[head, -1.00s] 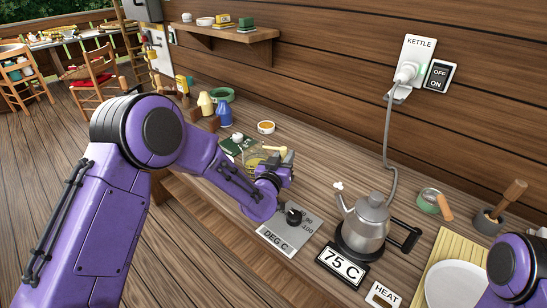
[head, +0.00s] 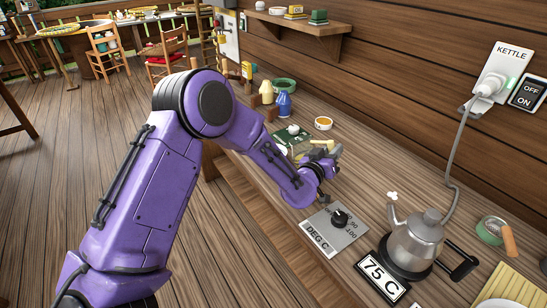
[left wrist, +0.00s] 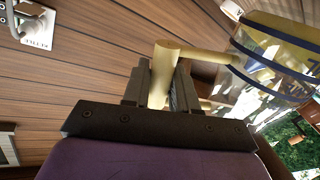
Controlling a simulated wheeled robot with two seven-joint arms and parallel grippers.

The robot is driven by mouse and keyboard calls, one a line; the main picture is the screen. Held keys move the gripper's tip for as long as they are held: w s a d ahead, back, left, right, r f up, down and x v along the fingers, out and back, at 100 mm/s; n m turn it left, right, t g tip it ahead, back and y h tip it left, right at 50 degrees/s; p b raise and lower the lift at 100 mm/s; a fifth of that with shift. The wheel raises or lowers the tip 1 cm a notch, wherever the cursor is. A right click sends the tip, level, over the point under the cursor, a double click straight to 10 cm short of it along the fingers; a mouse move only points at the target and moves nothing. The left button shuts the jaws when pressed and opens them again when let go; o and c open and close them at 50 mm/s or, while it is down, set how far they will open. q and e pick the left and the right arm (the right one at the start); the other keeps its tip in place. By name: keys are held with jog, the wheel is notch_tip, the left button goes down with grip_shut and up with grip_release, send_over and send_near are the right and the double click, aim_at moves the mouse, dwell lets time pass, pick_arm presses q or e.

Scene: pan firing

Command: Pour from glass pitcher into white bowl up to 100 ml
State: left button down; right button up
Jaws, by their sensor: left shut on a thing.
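My left gripper (head: 328,160) is low over the counter, behind the dial panel. In the left wrist view its jaws (left wrist: 158,82) are shut on a pale yellow handle (left wrist: 165,62). This handle joins the glass pitcher (left wrist: 278,62), which is clear with dark blue bands and looks tilted in that view. In the head view only a little of the pitcher (head: 301,152) shows behind my wrist. A small white bowl with orange contents (head: 323,124) stands behind it. A larger white dish (head: 502,303) is cut off at the lower right edge. My right gripper is out of view.
A metal kettle (head: 416,244) stands on its base, with a 75 C display (head: 379,280) in front. The dial panel (head: 335,231) lies left of it. A blue bottle (head: 283,105) and a green ring-shaped dish (head: 285,84) stand further back. Counter between bowl and kettle is clear.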

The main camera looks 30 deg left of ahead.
aim_at(314, 142)
pick_arm(q)
jog(key=shift+w+a+f, duration=0.1)
jog(key=shift+a, duration=0.15)
jog(key=shift+a+f+b, duration=0.25)
jog(key=shift+a, duration=0.4)
jog(key=shift+a+f+b, duration=0.3)
jog(key=shift+a, duration=0.4)
jog(key=shift+a+f+b, duration=0.25)
jog(key=shift+a, duration=0.65)
jog(key=shift+a+r+n+p, duration=0.25)
jog(key=shift+r+n+p, duration=0.35)
jog(key=shift+r, duration=0.1)
jog(key=shift+a+r+n+p, duration=0.2)
jog(key=shift+r+n+p, duration=0.35)
jog(key=shift+r+n, duration=0.1)
jog(key=shift+r, duration=0.15)
